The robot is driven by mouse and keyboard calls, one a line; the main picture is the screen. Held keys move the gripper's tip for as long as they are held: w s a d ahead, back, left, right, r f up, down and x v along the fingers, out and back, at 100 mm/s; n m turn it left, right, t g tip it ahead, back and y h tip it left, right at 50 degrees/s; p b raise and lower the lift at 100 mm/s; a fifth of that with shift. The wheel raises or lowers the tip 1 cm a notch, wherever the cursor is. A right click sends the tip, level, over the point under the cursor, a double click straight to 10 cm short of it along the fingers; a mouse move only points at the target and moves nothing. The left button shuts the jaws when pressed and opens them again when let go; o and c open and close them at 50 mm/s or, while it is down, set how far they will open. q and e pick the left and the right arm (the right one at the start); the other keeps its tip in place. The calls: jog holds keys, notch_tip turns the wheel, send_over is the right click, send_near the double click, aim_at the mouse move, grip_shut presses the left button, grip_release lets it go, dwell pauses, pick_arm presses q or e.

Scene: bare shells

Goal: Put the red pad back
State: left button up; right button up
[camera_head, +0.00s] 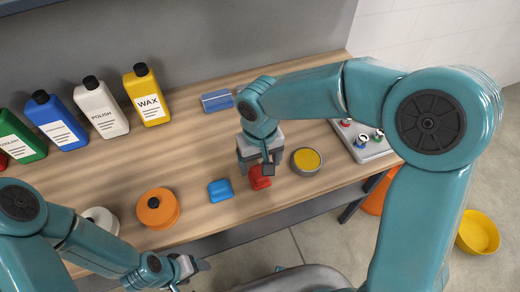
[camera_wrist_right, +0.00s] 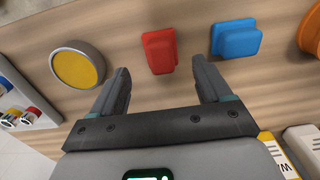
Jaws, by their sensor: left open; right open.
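The red pad (camera_head: 260,177) lies on the wooden bench near its front edge, between the blue pad and the yellow-topped tin. It also shows in the right wrist view (camera_wrist_right: 159,51), just beyond my fingertips and roughly between them, with nothing touching it there. My right gripper (camera_head: 255,163) is open and empty above the bench, right by the red pad and partly covering it in the head view; its two fingers show in the wrist view (camera_wrist_right: 161,75). My left gripper (camera_head: 198,266) is low at the front, off the bench edge, away from the pad.
A blue pad (camera_head: 220,190) and an orange disc (camera_head: 158,208) lie left of the red pad. A round tin with yellow top (camera_head: 306,161) is close on its right. Bottles, including yellow wax (camera_head: 147,95), stand at the back. A grey tray (camera_head: 363,145) sits at right.

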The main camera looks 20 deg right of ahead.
notch_tip(320, 180, up, 6)
dwell(0.8)
